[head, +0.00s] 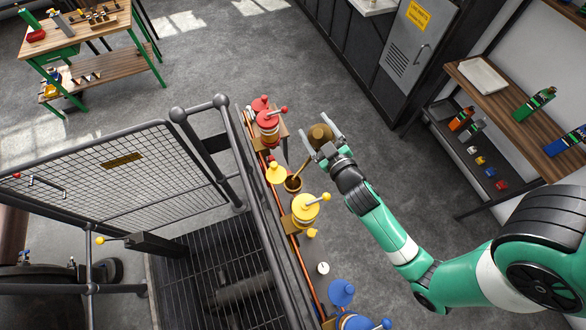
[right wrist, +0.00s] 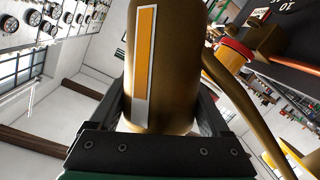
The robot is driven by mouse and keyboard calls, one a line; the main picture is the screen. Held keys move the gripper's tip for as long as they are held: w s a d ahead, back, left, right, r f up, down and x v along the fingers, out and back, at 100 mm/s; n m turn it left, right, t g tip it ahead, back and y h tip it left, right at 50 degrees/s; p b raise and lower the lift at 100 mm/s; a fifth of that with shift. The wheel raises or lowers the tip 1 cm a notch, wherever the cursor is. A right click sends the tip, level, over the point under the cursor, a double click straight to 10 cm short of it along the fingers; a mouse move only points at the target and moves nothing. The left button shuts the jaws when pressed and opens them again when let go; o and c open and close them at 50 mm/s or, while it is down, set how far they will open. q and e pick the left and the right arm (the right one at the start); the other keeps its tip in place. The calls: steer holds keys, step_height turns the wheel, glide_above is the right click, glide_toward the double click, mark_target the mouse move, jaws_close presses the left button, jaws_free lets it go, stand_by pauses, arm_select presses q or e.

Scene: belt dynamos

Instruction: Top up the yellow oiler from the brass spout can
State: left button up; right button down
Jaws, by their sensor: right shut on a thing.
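My right gripper (head: 320,137) is shut on the brass spout can (head: 319,132), which it holds above the right side of the oiler row. In the right wrist view the can (right wrist: 182,65) fills the space between the fingers, and a strip on it shows orange over most of its length. The spout slants down left toward a brass cup (head: 293,184); I cannot tell whether its tip touches. My left gripper is not in view.
A red oiler (head: 267,123) stands farther up the row and a blue one (head: 342,292) nearer. A small white dial (head: 323,268) sits between. A railing (head: 265,195) runs along the left side. Shelves with bottles (head: 534,104) stand at right. Floor beyond the can is clear.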

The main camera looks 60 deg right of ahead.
steer(key=shift+r, duration=0.35)
steer(key=shift+r+n, duration=0.25)
steer(key=shift+n, duration=0.05)
steer(key=shift+r+b, duration=0.1)
steer(key=shift+b, duration=0.25)
stand_by(1.2)
